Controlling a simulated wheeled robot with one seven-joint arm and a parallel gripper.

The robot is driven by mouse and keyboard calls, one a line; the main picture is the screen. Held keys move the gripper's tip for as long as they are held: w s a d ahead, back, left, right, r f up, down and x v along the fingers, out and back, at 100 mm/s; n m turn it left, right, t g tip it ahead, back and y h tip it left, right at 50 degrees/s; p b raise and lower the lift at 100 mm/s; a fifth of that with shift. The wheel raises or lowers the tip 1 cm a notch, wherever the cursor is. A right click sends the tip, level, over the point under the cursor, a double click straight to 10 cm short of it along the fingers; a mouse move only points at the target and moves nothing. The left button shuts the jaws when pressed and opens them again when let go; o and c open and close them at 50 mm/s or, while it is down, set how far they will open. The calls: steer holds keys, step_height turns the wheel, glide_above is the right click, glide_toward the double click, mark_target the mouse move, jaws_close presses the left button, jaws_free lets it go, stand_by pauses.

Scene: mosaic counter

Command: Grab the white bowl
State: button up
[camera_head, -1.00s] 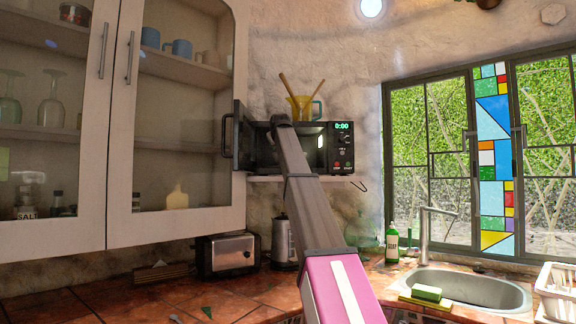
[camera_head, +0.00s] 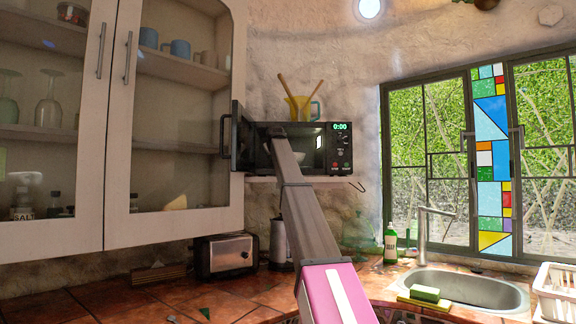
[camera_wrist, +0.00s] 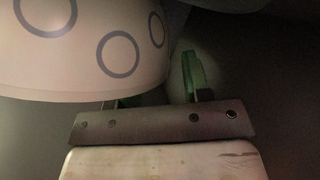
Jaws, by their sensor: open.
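The white bowl (camera_wrist: 75,60) with grey rings fills the upper left of the wrist view, very close. A small pale part, likely the same bowl (camera_head: 300,157), shows inside the open microwave (camera_head: 341,150) in the head view. My gripper (camera_wrist: 156,84) is inside the microwave with its fingers apart. The right green finger stands clear to the right of the bowl. The left finger is mostly hidden behind the bowl's lower edge. I cannot tell whether either finger touches the bowl. My arm hides the gripper in the head view.
The microwave door (camera_head: 237,137) is swung open to the left, beside the glass-front cupboard (camera_head: 172,216). A yellow jug (camera_head: 299,108) with wooden utensils stands on top of the microwave. Below are a toaster (camera_head: 226,256), a green bottle (camera_head: 390,243) and the sink (camera_head: 470,289).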

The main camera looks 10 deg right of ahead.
steer(key=shift+w+f, duration=0.1)
jaws_close()
stand_by(0.3)
